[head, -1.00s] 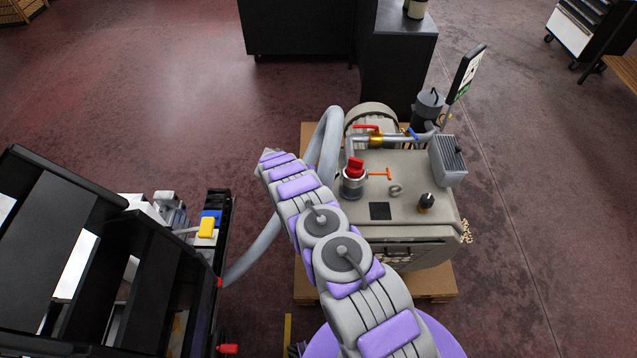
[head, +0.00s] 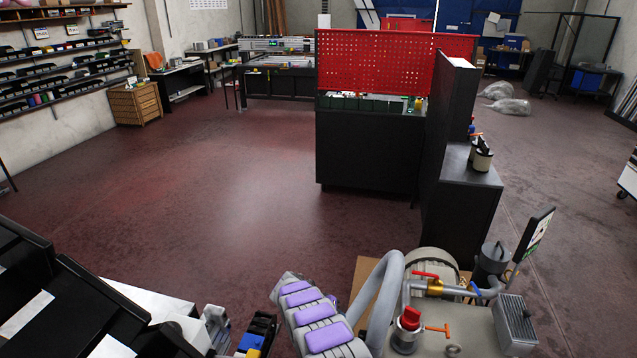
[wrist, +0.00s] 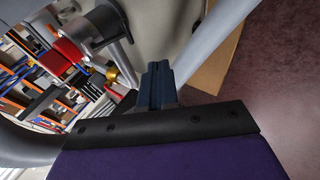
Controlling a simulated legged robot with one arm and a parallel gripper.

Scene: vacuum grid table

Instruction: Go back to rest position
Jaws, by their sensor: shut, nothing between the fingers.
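My gripper (wrist: 158,86) shows in the wrist view as two dark blue fingers closed together, with nothing between them. My grey and purple arm (head: 318,320) rises at the bottom of the head view, beside the vacuum pump unit. The gripper itself cannot be made out in the head view. In the wrist view a grey hose (wrist: 212,40) passes to the right of the fingers, and the fingers seem apart from it.
The pump unit (head: 463,335) has a red knob (head: 409,319), valves and a thick hose (head: 385,290). A black framed table (head: 60,290) stands at lower left. A black cabinet (head: 368,150) with a red pegboard stands ahead. Open floor (head: 215,200) lies at left centre.

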